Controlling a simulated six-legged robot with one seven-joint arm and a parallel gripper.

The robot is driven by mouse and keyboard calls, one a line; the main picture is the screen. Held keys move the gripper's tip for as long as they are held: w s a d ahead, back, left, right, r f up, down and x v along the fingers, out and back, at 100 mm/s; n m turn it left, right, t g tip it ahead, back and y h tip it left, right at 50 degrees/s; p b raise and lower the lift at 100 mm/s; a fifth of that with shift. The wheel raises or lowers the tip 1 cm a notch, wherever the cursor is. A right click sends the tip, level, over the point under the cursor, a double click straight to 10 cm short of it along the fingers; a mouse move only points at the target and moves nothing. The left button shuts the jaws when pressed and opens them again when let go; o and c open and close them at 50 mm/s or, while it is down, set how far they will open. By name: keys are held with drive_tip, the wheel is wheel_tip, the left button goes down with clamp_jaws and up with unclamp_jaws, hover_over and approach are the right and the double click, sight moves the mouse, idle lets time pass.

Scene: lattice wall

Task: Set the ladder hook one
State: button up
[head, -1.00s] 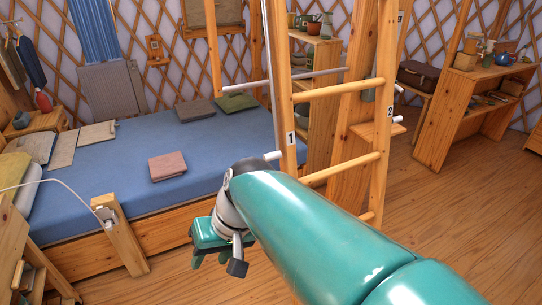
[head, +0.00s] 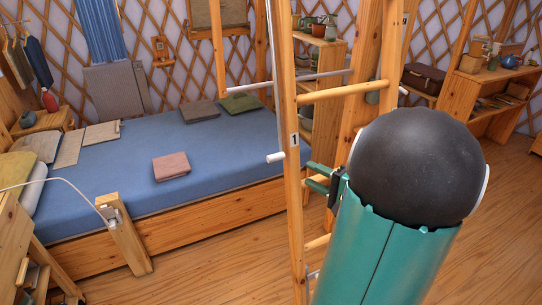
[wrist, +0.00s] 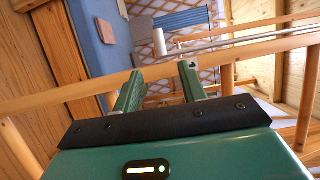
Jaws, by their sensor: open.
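The wooden ladder (head: 287,75) stands upright by the bed, with label 1 (head: 294,140) on its left rail. A thin metal rod beside that rail ends low in a white grip (head: 276,157), which I take to be hook one. A white cylinder (wrist: 158,42), apparently the same grip, shows beyond the fingers in the wrist view. My gripper (head: 314,178) is right of the left rail, between the rungs, with its green fingers pointing left. In the wrist view my gripper (wrist: 160,88) is open and empty, with a wooden bar crossing just beyond the fingertips. My arm hides label 2 and the right rail's lower part.
The blue bed (head: 225,150) is behind and left of the ladder. A horizontal metal bar (head: 318,75) crosses near an upper rung (head: 345,92). Shelves (head: 322,105) stand behind the ladder. Open floor (head: 490,215) lies to the right.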

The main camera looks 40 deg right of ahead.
sight(279, 159)
drive_tip(key=w, duration=0.4)
drive_tip(key=w+a, duration=0.1)
drive_tip(key=w, duration=0.8)
drive_tip(key=shift+w+a+f, duration=0.1)
drive_tip(key=shift+w+a, duration=0.1)
drive_tip(key=shift+a, duration=0.1)
clamp_jaws()
